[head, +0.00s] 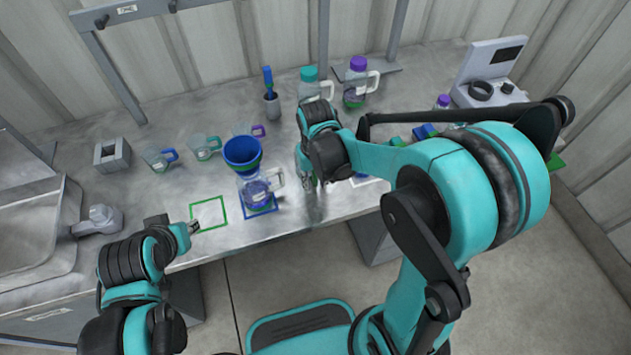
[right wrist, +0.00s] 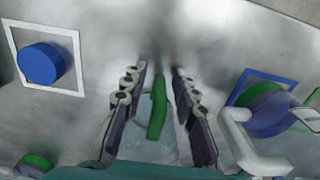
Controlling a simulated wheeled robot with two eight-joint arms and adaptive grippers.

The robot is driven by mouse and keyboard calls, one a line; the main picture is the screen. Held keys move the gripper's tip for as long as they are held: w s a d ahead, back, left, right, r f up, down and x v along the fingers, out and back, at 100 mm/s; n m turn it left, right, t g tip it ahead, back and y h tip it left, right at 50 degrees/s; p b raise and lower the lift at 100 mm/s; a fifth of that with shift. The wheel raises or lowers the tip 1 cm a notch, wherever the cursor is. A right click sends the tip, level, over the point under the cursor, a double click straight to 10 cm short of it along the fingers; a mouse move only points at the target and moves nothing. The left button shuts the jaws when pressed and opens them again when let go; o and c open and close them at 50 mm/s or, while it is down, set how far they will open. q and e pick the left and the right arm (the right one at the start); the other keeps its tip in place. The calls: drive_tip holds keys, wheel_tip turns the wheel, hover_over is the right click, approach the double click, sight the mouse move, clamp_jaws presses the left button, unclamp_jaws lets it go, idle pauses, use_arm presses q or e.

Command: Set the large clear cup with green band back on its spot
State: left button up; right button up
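The large clear cup with a green band (right wrist: 146,142) is between the fingers of my right gripper (right wrist: 161,72). Its green handle (right wrist: 157,108) stands out between the dark finger pads. The pads appear to press on the clear body. In the head view my right gripper (head: 309,180) is low near the table's front edge, right of the jug, and hides most of the cup. The gap between cup and table cannot be judged. My left gripper (head: 193,227) is at the front edge, beside the empty green square outline (head: 208,213); its opening is too small to tell.
A jug (head: 257,191) with a blue funnel (head: 242,152) stands on the blue square, close left of my right gripper. A blue-capped item (right wrist: 39,63) stands in a white square. Small cups (head: 158,159), bottles (head: 357,83) and a scale (head: 490,75) stand farther back.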

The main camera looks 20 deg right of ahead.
drive_tip(key=shift+r+p, duration=0.3)
wheel_tip(320, 180, up, 12)
drive_tip(key=p, duration=0.4)
drive_tip(key=shift+s+f, duration=0.1)
drive_tip(key=shift+f, duration=0.1)
drive_tip(key=s+d+r+t, duration=0.1)
drive_tip(key=s+t, duration=0.2)
drive_tip(key=s, duration=0.2)
drive_tip(key=s+d+r+t, duration=0.2)
drive_tip(key=s+t, duration=0.2)
drive_tip(key=shift+s+d+r, duration=0.25)
drive_tip(key=shift+s, duration=0.1)
drive_tip(key=shift+w, duration=0.1)
drive_tip(key=shift+f+b, duration=0.65)
